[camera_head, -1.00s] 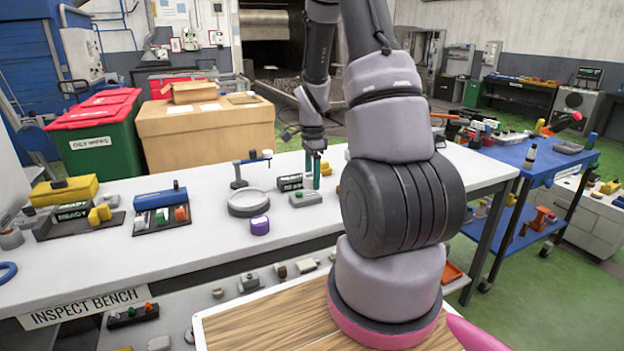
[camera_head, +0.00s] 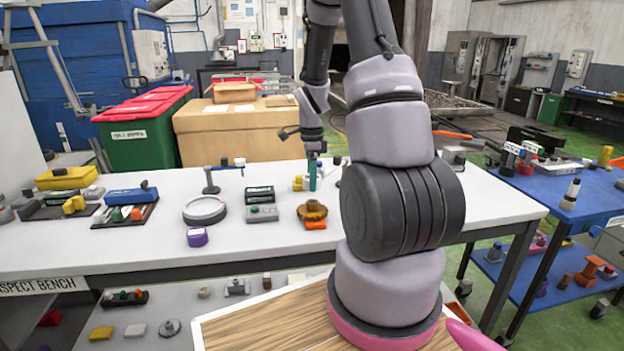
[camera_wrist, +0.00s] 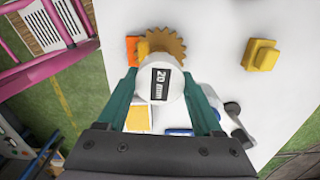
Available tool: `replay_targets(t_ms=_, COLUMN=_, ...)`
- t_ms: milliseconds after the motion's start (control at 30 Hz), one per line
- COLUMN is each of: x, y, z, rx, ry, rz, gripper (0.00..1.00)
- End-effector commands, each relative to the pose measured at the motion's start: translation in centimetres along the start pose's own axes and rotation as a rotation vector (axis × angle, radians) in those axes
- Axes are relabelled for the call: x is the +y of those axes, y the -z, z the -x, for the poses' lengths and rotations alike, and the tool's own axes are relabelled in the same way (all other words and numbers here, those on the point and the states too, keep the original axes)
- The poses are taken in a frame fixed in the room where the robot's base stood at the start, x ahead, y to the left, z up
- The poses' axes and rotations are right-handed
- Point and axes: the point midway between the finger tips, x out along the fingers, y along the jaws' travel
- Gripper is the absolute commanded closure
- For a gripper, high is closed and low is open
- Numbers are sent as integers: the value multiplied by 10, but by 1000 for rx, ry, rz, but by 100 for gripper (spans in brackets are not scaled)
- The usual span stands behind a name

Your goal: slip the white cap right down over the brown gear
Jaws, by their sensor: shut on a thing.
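The white cap (camera_wrist: 160,84), marked "20 mm", is between the teal fingers of my gripper (camera_wrist: 163,100) in the wrist view, and the fingers are shut on it. The brown gear (camera_wrist: 165,42) shows just beyond the cap, partly covered by it, with an orange block beside it. In the head view the brown gear (camera_head: 312,210) sits on the white bench, by the orange block. My gripper (camera_head: 312,186) is above the bench, behind the gear in that picture. The cap cannot be made out there. The cap is apart from the gear as far as I can tell.
The white bench (camera_head: 130,245) holds a grey ring dish (camera_head: 205,211), a purple cylinder (camera_head: 197,237), a grey block (camera_head: 262,213) and a small stand (camera_head: 210,182). A yellow block (camera_wrist: 263,56) is right of the gear in the wrist view. A blue cart (camera_head: 590,190) stands at the right.

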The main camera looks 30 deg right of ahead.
Motion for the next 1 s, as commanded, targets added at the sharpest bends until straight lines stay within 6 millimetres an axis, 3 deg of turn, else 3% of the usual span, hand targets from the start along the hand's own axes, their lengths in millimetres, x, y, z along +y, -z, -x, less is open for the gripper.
replay_targets(t_ms=467, x=0, y=0, z=0, rx=0, ry=0, rz=-4, gripper=84)
replay_targets(t_ms=1000, x=0, y=0, z=-32, rx=0, ry=-2, rz=-3, gripper=84)
